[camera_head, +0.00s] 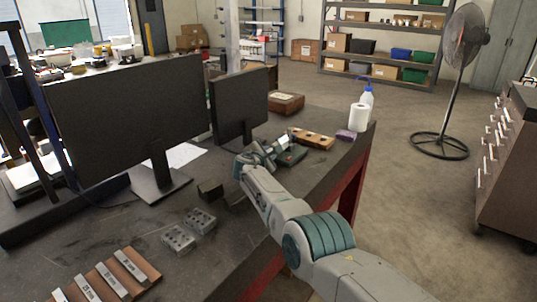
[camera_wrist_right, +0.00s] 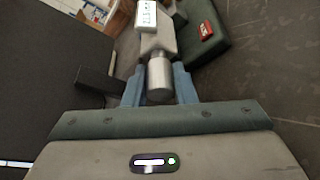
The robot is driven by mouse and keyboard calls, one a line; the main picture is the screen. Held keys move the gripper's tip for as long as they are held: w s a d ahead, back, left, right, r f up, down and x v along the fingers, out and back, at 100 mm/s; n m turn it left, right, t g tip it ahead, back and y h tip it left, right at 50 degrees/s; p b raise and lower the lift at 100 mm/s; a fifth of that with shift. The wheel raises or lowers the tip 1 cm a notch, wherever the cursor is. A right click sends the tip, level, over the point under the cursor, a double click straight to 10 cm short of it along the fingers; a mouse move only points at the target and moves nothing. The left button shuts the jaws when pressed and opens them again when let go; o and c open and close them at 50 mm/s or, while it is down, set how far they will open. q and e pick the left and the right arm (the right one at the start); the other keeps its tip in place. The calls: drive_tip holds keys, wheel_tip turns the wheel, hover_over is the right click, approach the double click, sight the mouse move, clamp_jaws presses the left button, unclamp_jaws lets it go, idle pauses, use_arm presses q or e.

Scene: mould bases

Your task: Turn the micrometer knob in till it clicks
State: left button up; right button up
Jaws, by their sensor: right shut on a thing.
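The micrometer shows in the right wrist view with a white display (camera_wrist_right: 147,15) on a grey body. Its silver cylindrical knob (camera_wrist_right: 159,78) points toward my wrist. My right gripper (camera_wrist_right: 159,90) has its two blue-grey fingers on either side of the knob, shut on it. In the head view my right gripper (camera_head: 252,162) reaches the micrometer (camera_head: 283,143), and partly hides it and its knob. The dark green stand (camera_head: 292,155) sits under the micrometer on the bench; it also shows in the wrist view (camera_wrist_right: 202,38). My left gripper is not in view.
Two monitors (camera_head: 135,108) stand left of the micrometer on the dark bench (camera_head: 120,225). Grey hollow blocks (camera_head: 180,239) and wooden strips sit nearer.

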drive_tip(key=shift+m, duration=0.4)
drive_tip(key=shift+m+t+b, duration=0.5)
drive_tip(key=shift+b, duration=0.15)
drive_tip(key=shift+r+y, duration=0.1)
drive_tip(key=shift+y, duration=0.2)
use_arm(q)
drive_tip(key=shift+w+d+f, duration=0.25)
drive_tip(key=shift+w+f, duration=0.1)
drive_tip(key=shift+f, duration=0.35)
use_arm(e)
drive_tip(key=shift+r, duration=0.1)
drive_tip(key=shift+w, duration=0.1)
drive_tip(key=o, duration=1)
drive_tip(key=shift+w+d, duration=0.1)
drive_tip(key=shift+f, duration=0.25)
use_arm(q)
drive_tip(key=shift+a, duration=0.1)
